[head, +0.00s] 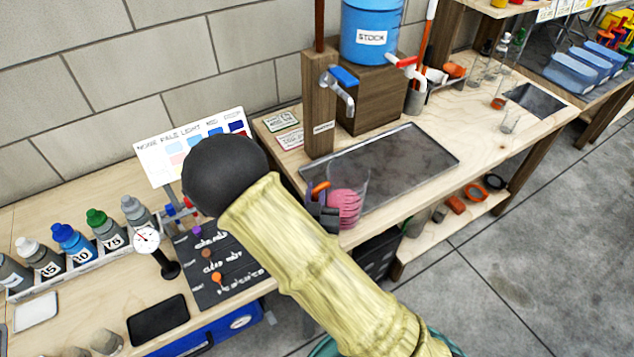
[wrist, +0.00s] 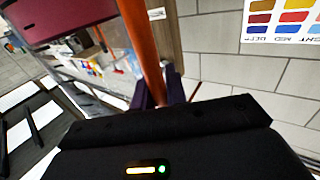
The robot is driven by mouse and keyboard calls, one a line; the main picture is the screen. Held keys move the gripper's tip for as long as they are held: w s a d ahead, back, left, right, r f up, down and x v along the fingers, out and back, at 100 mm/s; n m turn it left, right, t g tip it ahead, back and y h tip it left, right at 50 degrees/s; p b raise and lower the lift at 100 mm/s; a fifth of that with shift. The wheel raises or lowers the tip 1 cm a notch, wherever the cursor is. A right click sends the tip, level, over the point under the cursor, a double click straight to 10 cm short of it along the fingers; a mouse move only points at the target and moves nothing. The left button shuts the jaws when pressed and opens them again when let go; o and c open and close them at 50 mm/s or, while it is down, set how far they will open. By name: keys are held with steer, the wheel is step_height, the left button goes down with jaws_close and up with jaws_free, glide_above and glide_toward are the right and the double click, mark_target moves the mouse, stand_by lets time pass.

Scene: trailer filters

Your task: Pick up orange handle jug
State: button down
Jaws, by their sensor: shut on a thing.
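The jug (head: 352,190) is clear, with pink contents in its lower part and an orange handle (head: 320,187) on its left side. It appears at the front left corner of the metal tray in the head view. My gripper (head: 322,203) is at the handle, its purple fingers shut on it. In the wrist view the orange handle (wrist: 143,45) runs down between the two purple fingertips of my gripper (wrist: 160,93). The dark pink body (wrist: 60,15) fills the upper left there. I cannot tell whether the jug's base touches the tray or hangs above it.
The metal tray (head: 405,160) lies on the right bench, below a wooden stand with taps and a blue stock tank (head: 371,32). Glassware (head: 510,122) stands further right. Numbered bottles (head: 72,243), a dial gauge (head: 148,240) and a black mat (head: 215,262) are on the left bench.

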steer(key=shift+s+d+r+p, duration=0.15)
steer(key=shift+s+p, duration=0.4)
steer(key=shift+p, duration=1.1)
steer(key=shift+s+p, duration=0.4)
steer(key=shift+p, duration=0.5)
steer(key=shift+w, duration=0.1)
